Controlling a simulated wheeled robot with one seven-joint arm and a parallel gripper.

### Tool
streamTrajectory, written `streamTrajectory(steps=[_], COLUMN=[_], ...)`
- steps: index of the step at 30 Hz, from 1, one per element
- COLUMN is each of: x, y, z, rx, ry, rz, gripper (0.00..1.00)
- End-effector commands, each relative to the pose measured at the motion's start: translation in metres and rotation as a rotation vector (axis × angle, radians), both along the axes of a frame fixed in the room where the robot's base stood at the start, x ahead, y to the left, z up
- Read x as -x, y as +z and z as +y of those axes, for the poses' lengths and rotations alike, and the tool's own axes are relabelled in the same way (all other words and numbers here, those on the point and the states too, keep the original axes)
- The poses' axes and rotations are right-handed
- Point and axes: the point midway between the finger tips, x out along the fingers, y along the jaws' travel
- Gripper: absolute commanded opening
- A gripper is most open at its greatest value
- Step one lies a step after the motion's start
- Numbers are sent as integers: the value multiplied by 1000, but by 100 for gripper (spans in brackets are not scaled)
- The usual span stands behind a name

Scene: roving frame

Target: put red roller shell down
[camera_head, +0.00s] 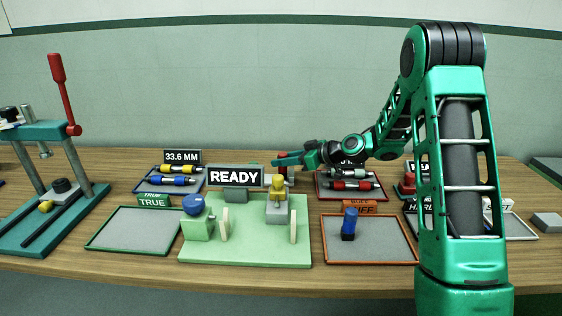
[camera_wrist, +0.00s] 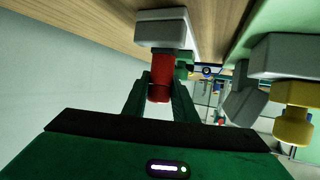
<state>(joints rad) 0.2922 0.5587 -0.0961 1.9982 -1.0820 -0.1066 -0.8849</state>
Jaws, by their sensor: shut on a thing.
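The red roller shell (camera_wrist: 161,72) sits between the two fingers of my gripper (camera_wrist: 160,100) in the wrist view, which is shut on it. One end of the shell meets a pale grey block (camera_wrist: 163,28) on the wooden table; I cannot tell if it touches or only overlaps it. In the head view my gripper (camera_head: 283,161) is behind the green fixture board, right of the READY sign (camera_head: 235,177). A small red part of the shell (camera_head: 281,155) shows there; most of it is hidden.
The green board (camera_head: 245,252) carries a blue knob (camera_head: 193,204) and a yellow-topped grey post (camera_head: 278,195). An empty TRUE tray (camera_head: 107,243) lies left. A tray (camera_head: 395,255) with a blue roller (camera_head: 350,223) lies right. Trays with several rollers stand behind. A teal press (camera_head: 50,210) stands far left.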

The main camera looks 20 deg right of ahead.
Motion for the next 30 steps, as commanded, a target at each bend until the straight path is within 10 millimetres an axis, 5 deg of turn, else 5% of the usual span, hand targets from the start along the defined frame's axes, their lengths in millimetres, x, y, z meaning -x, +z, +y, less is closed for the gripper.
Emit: streamTrajectory(steps=[5, 6, 9, 20, 30], x=[0, 0, 0, 2, 36], y=[-3, -3, -3, -2, 19], z=[0, 0, 0, -2, -41], rx=[0, -1, -1, 0, 0], ry=[0, 0, 0, 0, -4], rz=[0, -1, -1, 0, 0], gripper=[0, 28, 47, 47, 47])
